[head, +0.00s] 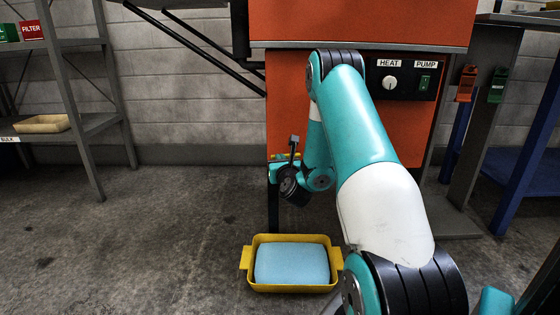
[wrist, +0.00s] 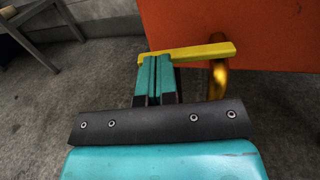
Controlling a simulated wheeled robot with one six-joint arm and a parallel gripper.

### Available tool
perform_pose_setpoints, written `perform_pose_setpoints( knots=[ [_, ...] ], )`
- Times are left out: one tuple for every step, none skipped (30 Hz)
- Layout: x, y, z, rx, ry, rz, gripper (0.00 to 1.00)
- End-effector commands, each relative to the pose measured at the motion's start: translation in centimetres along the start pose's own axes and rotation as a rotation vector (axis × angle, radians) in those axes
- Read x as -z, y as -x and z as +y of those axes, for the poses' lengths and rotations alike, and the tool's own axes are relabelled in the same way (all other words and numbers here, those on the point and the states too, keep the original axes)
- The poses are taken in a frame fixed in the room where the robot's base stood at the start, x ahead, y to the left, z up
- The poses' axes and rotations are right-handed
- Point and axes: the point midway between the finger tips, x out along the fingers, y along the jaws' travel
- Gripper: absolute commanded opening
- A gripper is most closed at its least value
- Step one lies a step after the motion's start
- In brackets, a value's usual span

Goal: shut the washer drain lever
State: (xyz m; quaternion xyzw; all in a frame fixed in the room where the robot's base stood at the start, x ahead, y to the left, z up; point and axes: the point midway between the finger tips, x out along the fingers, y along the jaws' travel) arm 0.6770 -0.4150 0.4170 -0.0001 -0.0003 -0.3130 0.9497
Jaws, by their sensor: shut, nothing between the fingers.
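The washer drain lever (wrist: 195,51) is a flat yellow bar in the wrist view. It lies crosswise above a brass drain pipe (wrist: 218,78), its free end reaching left. My gripper (wrist: 155,62) is shut and empty, its teal fingertips right at the lever's left part. They overlap the bar in the picture, and I cannot tell whether they touch it. In the head view a small yellow piece, apparently the lever (head: 281,157), shows beside my wrist, low on the orange washer (head: 287,105).
A yellow tray (head: 247,284) with light blue contents sits on the floor below. The washer's panel (head: 402,79) carries a HEAT knob and a PUMP switch. A grey shelf (head: 72,130) stands at left, a blue-legged rack (head: 525,150) at right. The floor at left is clear.

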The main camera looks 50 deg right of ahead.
Motion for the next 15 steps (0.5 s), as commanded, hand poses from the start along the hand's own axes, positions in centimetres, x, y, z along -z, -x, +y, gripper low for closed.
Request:
perform_pose_setpoints(
  knots=[
    [-0.5,-0.2,0.1,-0.001,-0.002,0.003,0.0],
    [-0.6,-0.4,0.2,-0.001,-0.001,0.002,0.0],
    [-0.6,-0.6,0.4,-0.002,-0.001,0.004,0.0],
    [-0.6,-0.8,0.5,-0.002,-0.002,0.003,0.0],
    [-0.6,-0.9,0.5,-0.002,-0.001,0.003,0.0],
    [-0.6,-1.1,0.6,-0.002,-0.002,0.003,0.0],
    [-0.5,-1.2,0.6,-0.002,0.0,0.003,0.0],
    [-0.4,-1.3,0.6,-0.002,-0.001,0.002,0.0],
    [-0.3,-1.4,0.7,-0.002,-0.002,0.002,0.0],
    [-0.3,-1.4,0.7,-0.002,-0.001,0.001,0.0],
    [-0.2,-1.4,0.7,-0.002,0.0,0.001,0.0],
    [-0.1,-1.5,0.7,-0.002,0.0,0.001,0.0],
    [-0.1,-1.5,0.7,-0.002,0.001,0.0,0.0],
    [-0.1,-1.5,0.7,-0.002,0.001,0.0,0.0],
    [-0.1,-1.5,0.7,-0.002,0.001,-0.001,0.0]
  ],
)
